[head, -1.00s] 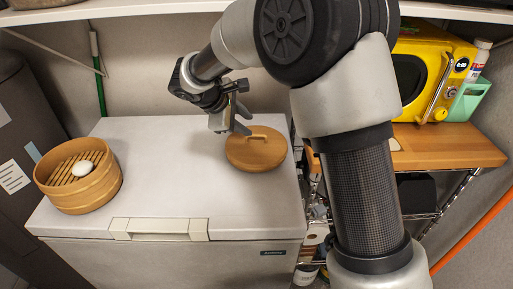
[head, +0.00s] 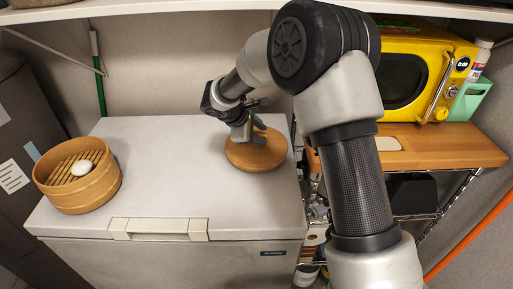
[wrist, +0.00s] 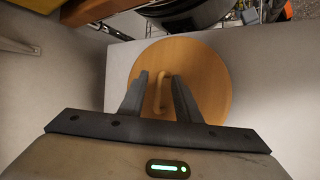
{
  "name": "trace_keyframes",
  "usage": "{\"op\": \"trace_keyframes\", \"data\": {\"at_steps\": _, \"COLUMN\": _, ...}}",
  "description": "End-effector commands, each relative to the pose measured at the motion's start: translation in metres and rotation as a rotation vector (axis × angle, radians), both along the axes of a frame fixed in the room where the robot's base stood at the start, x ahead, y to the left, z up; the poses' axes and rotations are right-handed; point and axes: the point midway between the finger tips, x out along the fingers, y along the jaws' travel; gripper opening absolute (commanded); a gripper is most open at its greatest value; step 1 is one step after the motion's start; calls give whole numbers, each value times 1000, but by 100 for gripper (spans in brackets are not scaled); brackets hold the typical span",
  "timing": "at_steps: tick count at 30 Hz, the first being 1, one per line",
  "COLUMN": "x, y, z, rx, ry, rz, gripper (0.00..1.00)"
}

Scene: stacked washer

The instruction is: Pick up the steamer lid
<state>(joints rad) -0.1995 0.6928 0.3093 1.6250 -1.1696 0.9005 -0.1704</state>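The steamer lid (head: 257,156) is a round wooden disc with a raised handle. It lies flat on the right part of the white chest freezer top (head: 170,180). In the wrist view the lid (wrist: 205,65) fills the middle, with its handle (wrist: 159,90) between my two fingers. My gripper (wrist: 157,92) is open, with a gap on both sides of the handle. In the head view my gripper (head: 250,132) is right over the lid and hides part of the handle. Whether the fingertips touch the lid's top I cannot tell.
A bamboo steamer base (head: 85,190) with a white round item (head: 82,168) in it stands at the freezer's left. A yellow microwave (head: 425,75) and a wooden board (head: 440,147) are on the right. A shelf (head: 200,8) runs above. The freezer's middle is clear.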

Motion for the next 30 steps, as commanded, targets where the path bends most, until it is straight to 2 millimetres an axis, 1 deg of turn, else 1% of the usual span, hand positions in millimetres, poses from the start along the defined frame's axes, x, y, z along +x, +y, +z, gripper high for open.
{"op": "trace_keyframes", "data": {"at_steps": 1, "x": 0, "y": 0, "z": 0, "rx": 0, "ry": 0, "rz": 0, "gripper": 30}}
{"op": "trace_keyframes", "data": {"at_steps": 2, "x": 0, "y": 0, "z": 0, "rx": 0, "ry": 0, "rz": 0, "gripper": 27}}
{"op": "trace_keyframes", "data": {"at_steps": 6, "x": 0, "y": 0, "z": 0, "rx": 0, "ry": 0, "rz": 0, "gripper": 3}}
{"op": "trace_keyframes", "data": {"at_steps": 7, "x": 0, "y": 0, "z": 0, "rx": 0, "ry": 0, "rz": 0, "gripper": 0}}
{"op": "trace_keyframes", "data": {"at_steps": 17, "x": 0, "y": 0, "z": 1, "rx": -1, "ry": 0, "rz": -1, "gripper": 0}}
{"op": "trace_keyframes", "data": {"at_steps": 20, "x": 0, "y": 0, "z": 4, "rx": -1, "ry": -1, "rz": -1, "gripper": 0}}
{"op": "trace_keyframes", "data": {"at_steps": 23, "x": 1, "y": 0, "z": 17, "rx": 0, "ry": -4, "rz": -2, "gripper": 0}}
{"op": "trace_keyframes", "data": {"at_steps": 30, "x": 1, "y": 0, "z": 66, "rx": 1, "ry": -6, "rz": -1, "gripper": 0}}
